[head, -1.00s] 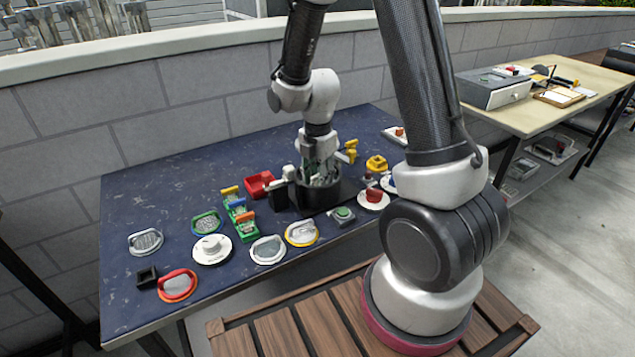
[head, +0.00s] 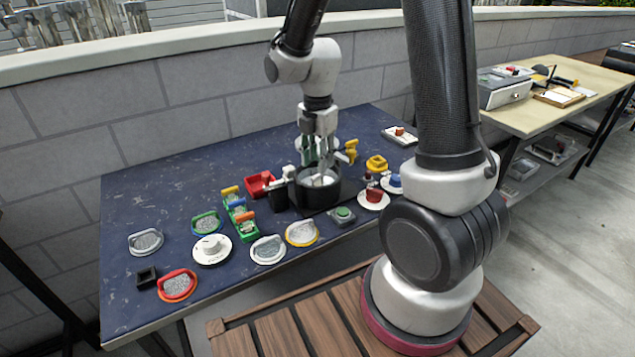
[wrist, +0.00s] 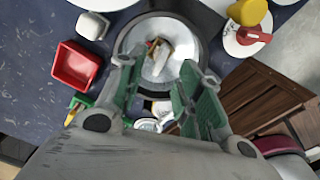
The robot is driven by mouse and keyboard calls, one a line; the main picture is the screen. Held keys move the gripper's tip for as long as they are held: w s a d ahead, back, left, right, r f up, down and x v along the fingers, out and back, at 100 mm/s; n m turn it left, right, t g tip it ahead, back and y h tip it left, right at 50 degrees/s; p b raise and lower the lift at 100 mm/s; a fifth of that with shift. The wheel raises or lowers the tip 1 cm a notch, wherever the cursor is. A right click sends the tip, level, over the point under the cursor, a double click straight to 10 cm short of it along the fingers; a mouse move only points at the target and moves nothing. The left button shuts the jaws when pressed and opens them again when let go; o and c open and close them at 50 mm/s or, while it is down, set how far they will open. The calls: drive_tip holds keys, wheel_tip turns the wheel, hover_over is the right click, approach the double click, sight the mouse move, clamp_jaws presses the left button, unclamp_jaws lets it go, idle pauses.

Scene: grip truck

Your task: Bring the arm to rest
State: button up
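My gripper (head: 318,146) is above the black round pot (head: 318,192) on the dark blue table (head: 150,200). In the wrist view, my gripper (wrist: 158,92) has its two green-padded fingers apart, with nothing held between them. The pot's silver inside (wrist: 158,68) lies beyond the fingertips and holds small items of red, yellow and white that I cannot identify. Whether the fingertips are just above the rim or slightly inside it is hard to tell.
A red bin (head: 260,184) stands left of the pot. Several coloured handles, knobs and a white dial (head: 211,249) cover the table's front. A yellow tap-like handle (head: 351,150) is close right of my gripper. A wooden table (head: 540,105) stands at right. The table's far left is clear.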

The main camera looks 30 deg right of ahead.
drive_tip(key=shift+r, duration=0.6)
drive_tip(key=shift+s+m, duration=0.2)
drive_tip(key=shift+m, duration=0.9)
drive_tip(key=s+d+r+m+t, duration=0.2)
drive_tip(key=s+d+r+m, duration=0.1)
drive_tip(key=s+r+m, duration=0.6)
drive_tip(key=s+d+r+m+t, duration=0.2)
drive_tip(key=s+d+r+m, duration=0.1)
drive_tip(key=s+r+m, duration=0.6)
drive_tip(key=s+m, duration=0.1)
drive_tip(key=m, duration=0.2)
